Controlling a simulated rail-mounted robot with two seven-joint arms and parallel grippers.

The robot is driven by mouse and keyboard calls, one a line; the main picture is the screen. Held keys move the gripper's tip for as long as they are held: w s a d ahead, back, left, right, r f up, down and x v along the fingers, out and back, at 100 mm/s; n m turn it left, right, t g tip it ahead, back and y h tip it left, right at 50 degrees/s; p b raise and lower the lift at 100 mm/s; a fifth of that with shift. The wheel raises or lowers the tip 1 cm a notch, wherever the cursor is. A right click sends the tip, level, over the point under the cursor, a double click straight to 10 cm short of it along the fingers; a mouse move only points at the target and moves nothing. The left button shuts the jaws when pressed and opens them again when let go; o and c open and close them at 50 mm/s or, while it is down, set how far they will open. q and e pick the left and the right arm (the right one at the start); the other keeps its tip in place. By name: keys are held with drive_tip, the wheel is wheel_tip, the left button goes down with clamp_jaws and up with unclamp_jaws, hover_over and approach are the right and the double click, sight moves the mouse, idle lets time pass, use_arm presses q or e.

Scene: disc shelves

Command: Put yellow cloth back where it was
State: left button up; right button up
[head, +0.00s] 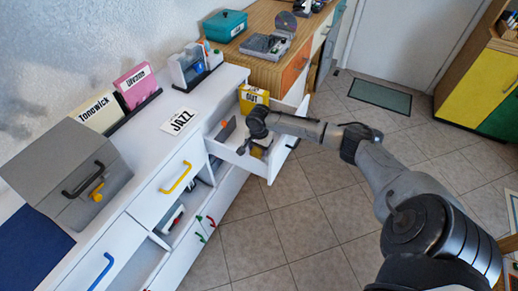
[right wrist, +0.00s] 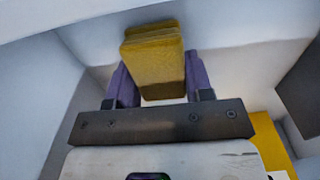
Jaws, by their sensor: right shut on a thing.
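The yellow cloth (right wrist: 153,60) shows in the right wrist view as a folded, thick yellow pad between the purple fingers of my right gripper (right wrist: 158,88). The gripper is shut on it. Pale walls surround the cloth in that view. In the head view my right gripper (head: 257,150) is over the open white drawer (head: 272,165). The cloth is too small and too covered by the gripper to make out clearly there. Whether the cloth touches the drawer floor I cannot tell. My left gripper is not in view.
A yellow box marked OUT (head: 253,95) stands at the drawer's far end. A dark grey upright piece (head: 226,130) is inside the drawer. The white counter (head: 205,95) holds a JAZZ card (head: 180,121) and labelled boxes. The tiled floor (head: 300,215) is open in front.

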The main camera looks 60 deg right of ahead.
drive_tip(key=o, duration=0.4)
drive_tip(key=shift+f, duration=0.15)
drive_tip(key=o, duration=0.5)
drive_tip(key=shift+r, duration=0.3)
wheel_tip(320, 180, up, 10)
drive_tip(key=p, duration=0.4)
drive_tip(key=shift+f, duration=0.1)
drive_tip(key=shift+r+p, duration=0.3)
drive_tip(key=shift+r, duration=0.65)
